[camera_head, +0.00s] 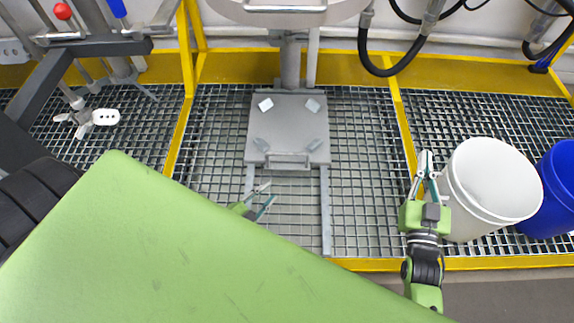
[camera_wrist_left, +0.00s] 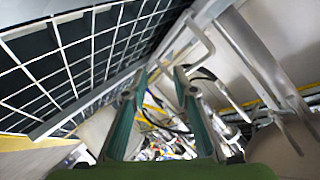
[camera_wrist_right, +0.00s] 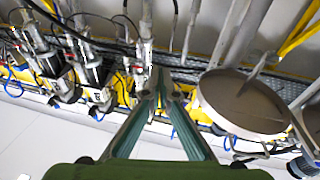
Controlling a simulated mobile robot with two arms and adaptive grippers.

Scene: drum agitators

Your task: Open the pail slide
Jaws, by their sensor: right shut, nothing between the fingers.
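The pail slide (camera_head: 288,128) is a grey plate with small angled blocks on top, below the column in the head view. Its bar handle (camera_head: 288,161) is on the near edge. Two rails (camera_head: 326,210) run from it toward me. My left gripper (camera_head: 268,194) is open and empty, on the near side of the handle and apart from it; my green arm hides its rear part. The left wrist view shows its fingers (camera_wrist_left: 162,84) spread, with grey metal bars beyond. My right gripper (camera_head: 427,162) is shut and empty, left of the white pail; its tips (camera_wrist_right: 160,84) meet in the right wrist view.
The white pail (camera_head: 492,180) stands at the right, beside a blue pail (camera_head: 560,190). A round grey vessel (camera_head: 290,10) hangs above the slide. Yellow frame bars (camera_head: 404,130) flank the grating (camera_head: 225,120). A clamp-like metal part (camera_head: 88,118) is at the left.

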